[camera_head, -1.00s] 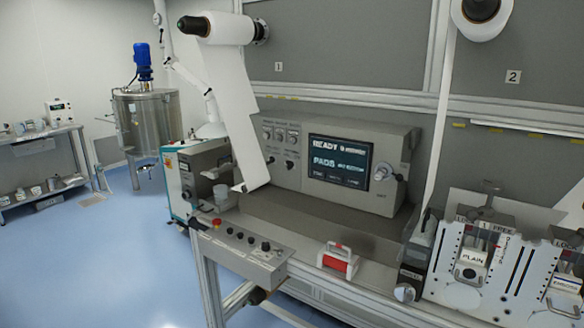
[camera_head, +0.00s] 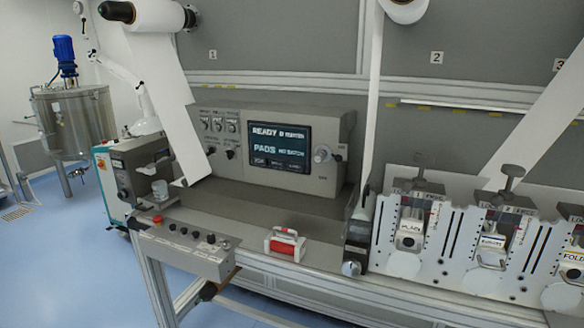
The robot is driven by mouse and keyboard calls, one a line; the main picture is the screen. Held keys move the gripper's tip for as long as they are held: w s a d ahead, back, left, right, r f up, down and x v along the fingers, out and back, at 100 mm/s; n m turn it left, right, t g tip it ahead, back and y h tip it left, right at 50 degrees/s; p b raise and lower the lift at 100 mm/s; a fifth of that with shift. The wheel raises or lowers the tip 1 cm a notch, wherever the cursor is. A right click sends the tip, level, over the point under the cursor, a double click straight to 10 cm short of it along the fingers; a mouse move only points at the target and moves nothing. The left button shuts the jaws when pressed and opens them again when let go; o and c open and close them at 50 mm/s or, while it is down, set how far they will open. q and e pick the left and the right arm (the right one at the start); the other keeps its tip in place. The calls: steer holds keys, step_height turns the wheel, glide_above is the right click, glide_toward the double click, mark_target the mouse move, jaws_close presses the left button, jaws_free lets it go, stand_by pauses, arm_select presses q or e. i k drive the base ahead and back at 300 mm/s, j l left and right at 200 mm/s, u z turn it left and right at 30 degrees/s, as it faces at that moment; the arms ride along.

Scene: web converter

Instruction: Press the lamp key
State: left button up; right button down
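The control panel (camera_head: 335,124) is a grey box on the machine bench with a dark screen (camera_head: 280,146). The screen reads "READY" and "PADS" with "NO BATCH". A row of small on-screen keys (camera_head: 278,163) runs along its bottom; their labels are too small to read surely, so I cannot tell which is the lamp key. Several small dials (camera_head: 218,126) sit left of the screen and a round knob (camera_head: 322,154) sits right of it. Neither of my grippers is in view.
A button box (camera_head: 186,248) with a red button (camera_head: 157,219) juts out at the front left. A red-and-white handled item (camera_head: 285,246) lies on the bench. White slotted plates (camera_head: 404,262) stand at the right. A white web (camera_head: 182,125) hangs left of the panel. Blue floor lies left.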

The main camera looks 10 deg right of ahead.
mark_target(296, 166)
steer(key=i, duration=1.35)
